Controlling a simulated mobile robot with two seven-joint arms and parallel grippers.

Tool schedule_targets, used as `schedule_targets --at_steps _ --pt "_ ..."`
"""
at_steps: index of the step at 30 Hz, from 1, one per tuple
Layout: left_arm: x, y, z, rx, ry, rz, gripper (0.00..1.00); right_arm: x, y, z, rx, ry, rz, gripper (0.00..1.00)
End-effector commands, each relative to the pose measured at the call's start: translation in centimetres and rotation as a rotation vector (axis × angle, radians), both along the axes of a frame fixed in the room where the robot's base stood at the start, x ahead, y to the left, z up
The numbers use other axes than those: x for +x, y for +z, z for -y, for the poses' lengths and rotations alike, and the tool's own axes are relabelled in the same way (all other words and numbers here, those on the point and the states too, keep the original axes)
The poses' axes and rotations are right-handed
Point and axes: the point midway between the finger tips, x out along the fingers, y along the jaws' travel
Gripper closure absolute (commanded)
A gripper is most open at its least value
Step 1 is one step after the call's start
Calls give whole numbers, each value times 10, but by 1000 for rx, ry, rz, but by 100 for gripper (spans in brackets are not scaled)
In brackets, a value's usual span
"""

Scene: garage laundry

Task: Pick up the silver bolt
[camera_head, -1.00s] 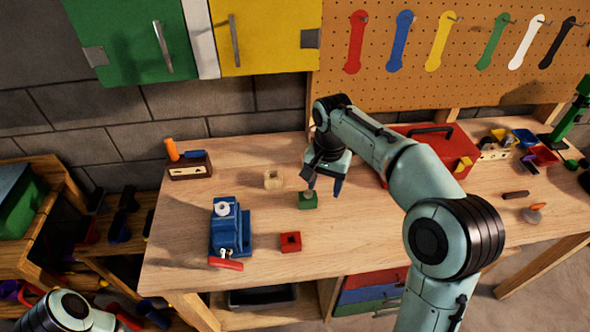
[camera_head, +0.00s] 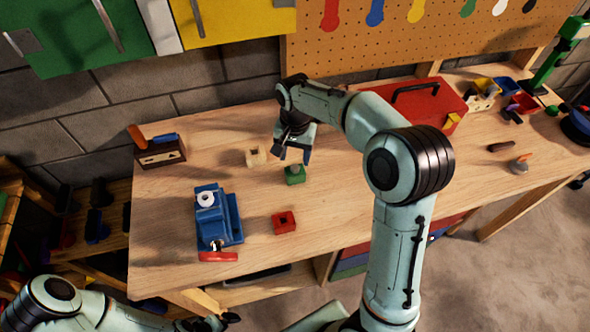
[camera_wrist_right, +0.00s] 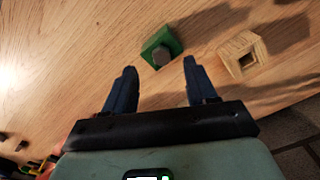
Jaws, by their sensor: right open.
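The silver bolt (camera_wrist_right: 161,56) shows as a round grey top in the green block (camera_wrist_right: 154,43) in the right wrist view. In the head view the green block (camera_head: 295,177) stands on the workbench (camera_head: 345,205), with the bolt small and dark on top. My right gripper (camera_head: 294,154) is open and empty, just behind and above the block in the picture. In the wrist view its two fingers (camera_wrist_right: 160,68) point toward the block, with the bolt between the lines of the fingers. My left arm is at the bottom left; its gripper (camera_head: 215,322) is partly cut off by the frame edge.
A beige block (camera_head: 256,157) with a square hole and a red block (camera_head: 284,222) stand nearby. A blue vise (camera_head: 215,217) is left of them, and a wooden holder (camera_head: 160,153) stands behind. A red toolbox (camera_head: 425,108) is at the back right. The bench's right front is mostly clear.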

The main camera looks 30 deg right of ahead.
Motion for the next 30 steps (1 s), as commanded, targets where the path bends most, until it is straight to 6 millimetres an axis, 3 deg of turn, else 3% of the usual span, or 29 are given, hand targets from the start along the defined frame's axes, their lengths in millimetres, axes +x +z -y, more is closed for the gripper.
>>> schedule_targets --at_steps 10,19,20,25,30 --pt "6 4 0 0 -1 8 0 7 -44 6 -1 0 -2 43" --pt "5 4 0 0 0 7 0 7 -51 6 0 0 0 43" --pt "5 4 0 0 0 7 0 7 -51 6 0 0 0 47" --pt "5 4 0 0 0 7 0 8 -51 6 0 0 1 100" --pt "5 4 0 0 0 7 0 8 -51 6 0 0 1 100"
